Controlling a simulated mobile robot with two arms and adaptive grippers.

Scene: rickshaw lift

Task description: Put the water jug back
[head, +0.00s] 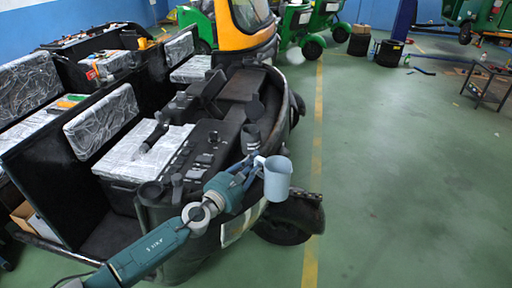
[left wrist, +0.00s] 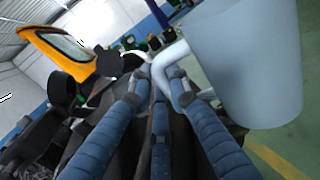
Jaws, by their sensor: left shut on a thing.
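A pale blue-grey water jug (head: 278,178) is at the end of my left arm, in front of the rickshaw's dark body. My left gripper (head: 251,167) is shut on the jug's handle. In the left wrist view the jug (left wrist: 250,65) fills the upper right, and its handle (left wrist: 165,62) curves between the blue fingers of my left gripper (left wrist: 163,85). The jug looks close to upright in the head view and is held above the floor. Its inside is not clearly visible. My right gripper does not show.
An open rickshaw (head: 205,140) with black panels and plastic-wrapped seats fills the left side. A front wheel (head: 283,232) is below the jug. Green floor (head: 400,190) is free to the right. A small metal stand (head: 486,85) and more rickshaws (head: 318,20) are at the back.

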